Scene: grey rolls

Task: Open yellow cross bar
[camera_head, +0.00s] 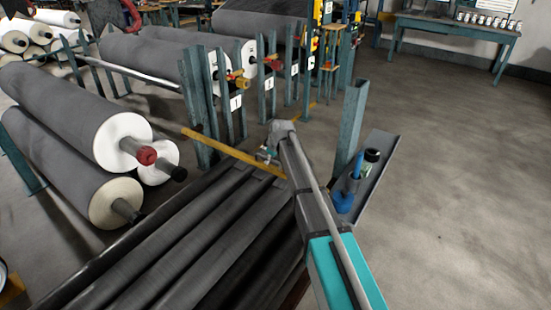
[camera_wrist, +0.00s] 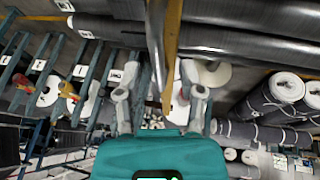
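The yellow cross bar (camera_head: 232,152) is a long thin bar in the head view. My gripper (camera_head: 267,154) is close to the bar's right end. In the wrist view my gripper (camera_wrist: 159,72) has its two grey fingers spread apart. The yellow bar (camera_wrist: 172,48) appears between them in that view, beside a grey-blue post (camera_wrist: 155,40). I cannot tell whether a finger touches the bar. My arm hides part of the area around the bar's right end.
Dark rollers (camera_head: 190,235) lie below and left of my arm. Large grey rolls (camera_head: 75,105) are stacked at left. A teal post (camera_head: 350,125) and a tray (camera_head: 376,165) with bottles stand right of my arm. Open floor (camera_head: 460,200) lies at right, before a workbench (camera_head: 458,29).

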